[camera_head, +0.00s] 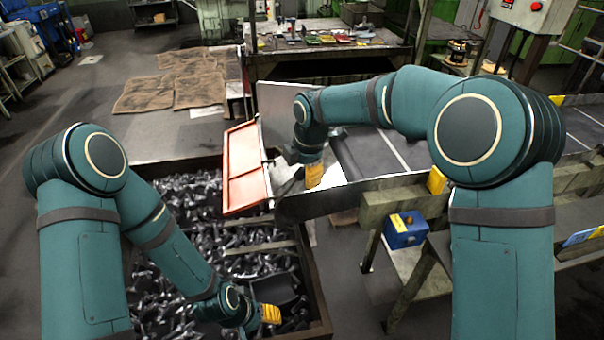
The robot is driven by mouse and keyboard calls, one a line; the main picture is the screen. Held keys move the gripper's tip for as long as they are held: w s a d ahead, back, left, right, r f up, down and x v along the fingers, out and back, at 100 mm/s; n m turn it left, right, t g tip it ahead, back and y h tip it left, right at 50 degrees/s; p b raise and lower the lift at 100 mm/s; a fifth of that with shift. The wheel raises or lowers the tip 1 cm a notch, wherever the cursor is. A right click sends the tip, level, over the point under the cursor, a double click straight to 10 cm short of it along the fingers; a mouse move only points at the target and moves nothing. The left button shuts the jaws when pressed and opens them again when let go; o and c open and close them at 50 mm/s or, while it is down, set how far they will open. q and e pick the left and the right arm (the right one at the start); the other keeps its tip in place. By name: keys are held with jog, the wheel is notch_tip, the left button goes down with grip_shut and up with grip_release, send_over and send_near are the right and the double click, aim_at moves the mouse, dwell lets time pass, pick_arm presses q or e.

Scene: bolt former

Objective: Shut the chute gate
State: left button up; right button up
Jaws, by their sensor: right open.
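The chute gate, an orange-red framed panel (243,172), stands at the left end of the grey chute (375,155), over the edge of the bolt bin. It appears angled outward from the chute mouth. My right gripper (313,176), with yellow fingertips, is open inside the chute's near left end, just right of the gate. A gap shows between its fingertips and the panel. My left gripper (270,314) hangs low over the bin's near right part; whether its fingers are open cannot be made out.
The bin (318,300) below the gate is filled with dark metal bolts. A blue box (405,230) is mounted under the chute's near side wall. A cluttered workbench (330,45) stands behind. Brown mats (190,82) lie on the open floor at the back left.

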jog(key=shift+f, duration=0.5)
grip_shut()
